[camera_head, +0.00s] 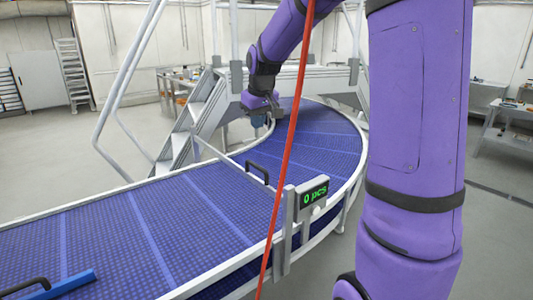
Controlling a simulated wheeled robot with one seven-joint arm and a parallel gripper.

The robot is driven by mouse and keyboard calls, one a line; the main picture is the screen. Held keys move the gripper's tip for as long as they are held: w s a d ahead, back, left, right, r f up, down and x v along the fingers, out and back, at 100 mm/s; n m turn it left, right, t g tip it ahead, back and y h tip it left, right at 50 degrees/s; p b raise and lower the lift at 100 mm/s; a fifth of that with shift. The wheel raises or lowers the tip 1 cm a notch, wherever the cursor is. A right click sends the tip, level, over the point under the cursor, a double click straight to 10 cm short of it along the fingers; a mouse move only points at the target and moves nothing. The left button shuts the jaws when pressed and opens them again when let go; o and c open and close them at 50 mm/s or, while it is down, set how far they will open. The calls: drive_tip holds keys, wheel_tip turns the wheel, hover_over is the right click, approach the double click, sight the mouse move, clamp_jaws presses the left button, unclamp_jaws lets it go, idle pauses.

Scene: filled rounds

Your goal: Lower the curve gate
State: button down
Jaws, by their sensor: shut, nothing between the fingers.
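A thin grey bar, which looks like the curve gate (228,158), runs slantwise across the blue belt where the straight part meets the curve. A black handle (257,172) stands near its right end. I cannot tell whether the bar touches the belt. My gripper (257,122) is at the far inner side of the curve, beyond the bar and apart from the handle. It is small and partly dark in the picture, shut with nothing held.
A counter (313,195) reading "0 pcs" stands on the belt's outer rail. A blue bar (60,286) with a black handle lies at lower left. A red rod (287,158) crosses the view. Grey steps (192,125) stand behind the belt; floor at left is clear.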

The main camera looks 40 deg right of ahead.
sight(257, 166)
drive_tip(key=x, duration=0.8)
drive_tip(key=s+x, duration=0.1)
drive_tip(key=x, duration=0.4)
drive_tip(key=shift+d+f, duration=0.15)
drive_tip(key=shift+d, duration=0.1)
drive_tip(key=shift+d+f, duration=0.1)
drive_tip(key=shift+f, duration=0.35)
